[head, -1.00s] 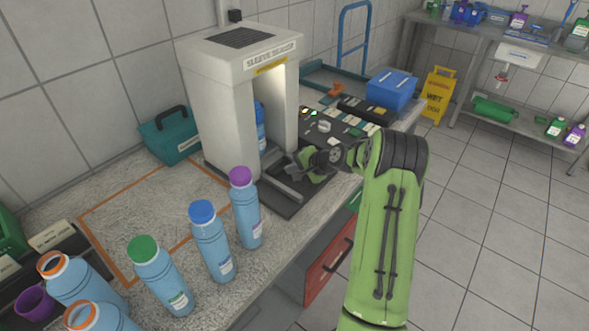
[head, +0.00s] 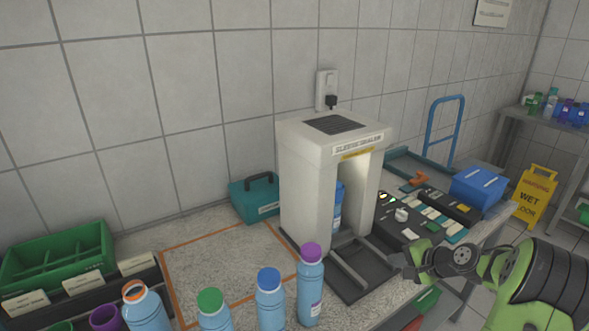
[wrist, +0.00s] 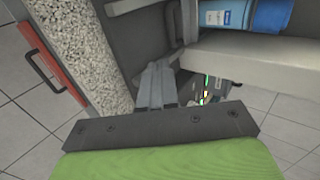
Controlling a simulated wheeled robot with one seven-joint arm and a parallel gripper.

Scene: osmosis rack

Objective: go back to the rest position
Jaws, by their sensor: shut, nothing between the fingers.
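My gripper (head: 409,262) is at the front right of the white sleeve sealer (head: 304,186), beside its dark sliding tray (head: 362,268). Its grey fingers (wrist: 157,86) are together and empty in the wrist view. My green arm comes in from the lower right of the head view. Whether the fingers touch the tray cannot be told.
Blue bottles with purple (head: 310,285), blue (head: 270,303) and green (head: 214,312) caps stand along the front of the counter. A control panel (head: 398,222) and blue box (head: 478,187) lie right of the sealer. A yellow wet-floor sign (head: 533,196) stands beyond. The orange-outlined area (head: 215,262) is empty.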

